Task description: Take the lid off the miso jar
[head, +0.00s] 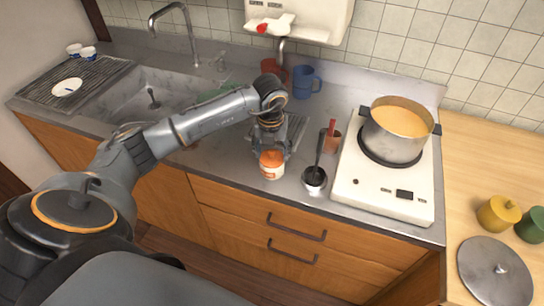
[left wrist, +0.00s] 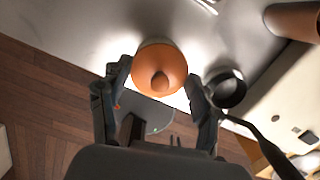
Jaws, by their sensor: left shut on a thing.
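The miso jar (head: 270,172) stands near the front edge of the counter, with a white and orange body. Its orange lid (head: 271,158) is on top; in the left wrist view the lid (left wrist: 158,72) shows from above with a round knob. My left gripper (head: 272,146) has come down over the jar from above. In the left wrist view the left gripper (left wrist: 158,82) has one finger on each side of the lid and is shut on it. Finger contact is partly hidden. My right gripper is not in view.
Further right is a white stove (head: 375,195) with a large pot (head: 394,140). A blue mug (head: 307,82) and a red mug (head: 273,69) stand behind. The sink (head: 150,95) is left.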

